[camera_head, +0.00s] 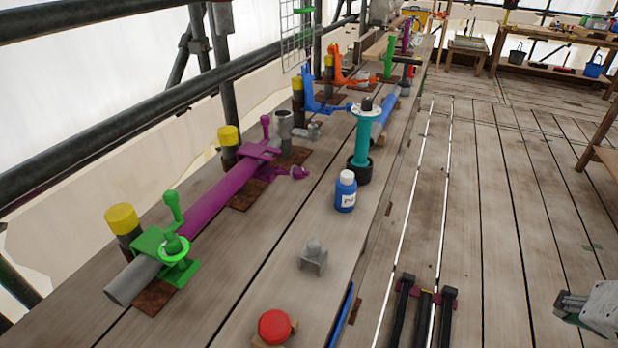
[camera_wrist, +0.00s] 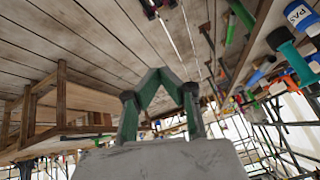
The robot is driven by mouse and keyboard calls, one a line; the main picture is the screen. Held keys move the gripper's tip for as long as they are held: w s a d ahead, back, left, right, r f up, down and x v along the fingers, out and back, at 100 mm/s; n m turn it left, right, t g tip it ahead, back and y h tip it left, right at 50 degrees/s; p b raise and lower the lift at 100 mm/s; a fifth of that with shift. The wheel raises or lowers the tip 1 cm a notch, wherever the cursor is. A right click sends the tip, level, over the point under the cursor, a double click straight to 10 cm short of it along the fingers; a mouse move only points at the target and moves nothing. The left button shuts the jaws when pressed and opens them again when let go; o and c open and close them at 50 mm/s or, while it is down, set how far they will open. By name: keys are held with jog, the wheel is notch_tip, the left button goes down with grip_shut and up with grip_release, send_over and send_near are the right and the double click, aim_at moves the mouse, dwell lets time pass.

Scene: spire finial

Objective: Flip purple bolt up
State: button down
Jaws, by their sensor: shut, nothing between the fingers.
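A purple clamp (camera_head: 258,150) sits on a purple pipe on the bench at the left of the head view. A purple knob stands upright on it. The purple bolt (camera_head: 292,173) lies out to the right of the clamp, low over the planks, with a ring-like part near its end. My gripper (camera_wrist: 160,78) shows in the wrist view with its green fingers shut and empty. A grey-green end part of my arm (camera_head: 590,312) shows at the right edge of the head view, over the floor and well away from the bolt.
A green clamp (camera_head: 150,240) stands nearer on the bench, blue and orange clamps farther back. A teal post (camera_head: 362,138), a blue bottle (camera_head: 345,192), a grey block (camera_head: 313,258) and a red button (camera_head: 274,326) stand along the bench. The floor to the right is mostly clear.

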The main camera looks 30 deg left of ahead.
jog(key=w+a+r+m+g+y, duration=0.1)
jog(key=w+a+r+m+y, duration=0.15)
jog(key=w+a, duration=0.75)
jog(key=m+g+y+p, duration=0.3)
jog(key=m+g+y, duration=0.3)
jog(key=m+y, duration=0.25)
send_near(292, 173)
jog(key=w+d+f+h, duration=0.1)
jog(key=w+d+f, duration=0.1)
jog(key=w+d, duration=0.1)
jog(key=shift+r, duration=0.2)
jog(key=x, duration=1)
jog(key=shift+b, duration=0.35)
jog(key=shift+d+r, duration=0.1)
